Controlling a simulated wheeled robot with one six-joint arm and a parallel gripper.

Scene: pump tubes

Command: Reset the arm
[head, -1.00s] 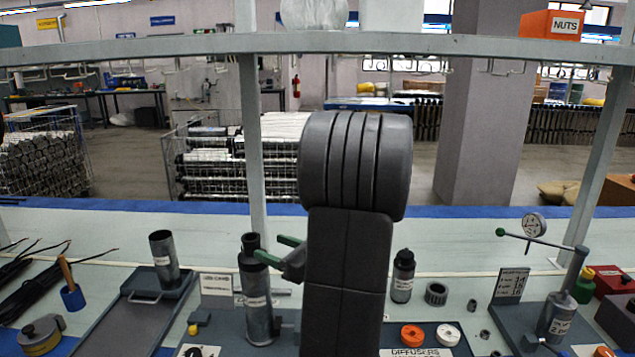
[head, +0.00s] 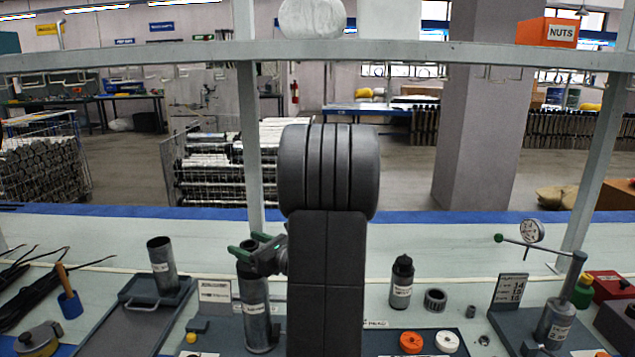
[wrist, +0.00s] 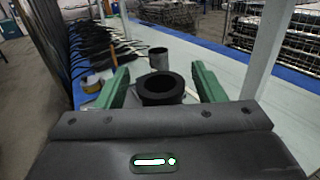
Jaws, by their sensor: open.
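My gripper (head: 246,244) has green fingers and is at the upper end of the grey labelled pump tube (head: 257,312). It hides part of the tube's top in the head view. In the wrist view my gripper (wrist: 162,84) is open, one finger on each side of the tube's dark round top (wrist: 162,88). I see gaps beside the top and cannot tell whether a finger touches it. The tube stands upright. My dark arm covers the middle of the head view.
An open grey tube (head: 161,258) stands on a tray at left. A gauge stand (head: 553,322) is further right. A shelf beam (head: 400,49) crosses above.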

